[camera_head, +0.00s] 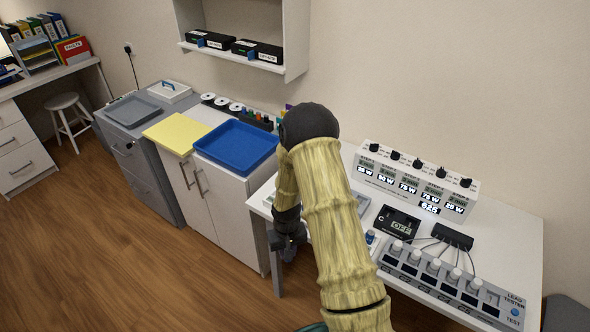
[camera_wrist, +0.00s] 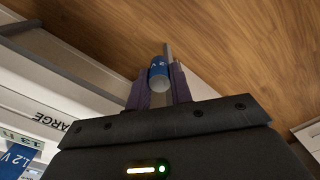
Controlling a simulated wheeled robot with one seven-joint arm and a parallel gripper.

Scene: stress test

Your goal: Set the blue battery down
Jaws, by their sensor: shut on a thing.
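In the wrist view, the blue battery (camera_wrist: 158,73) is between the two purple fingers of my gripper (camera_wrist: 160,84), which is shut on it. In the head view, my gripper (camera_head: 288,246) is dark and hangs by the left end of the white table (camera_head: 520,236). The battery cannot be made out there, and my arm hides part of the table.
A blue tray (camera_head: 236,147) and a yellow board (camera_head: 175,134) lie on cabinets to the left. A lead tester (camera_head: 450,283), a black meter (camera_head: 397,222) and a white panel with knobs (camera_head: 415,182) stand on the table. A printed label (camera_wrist: 56,122) shows at wrist-view left.

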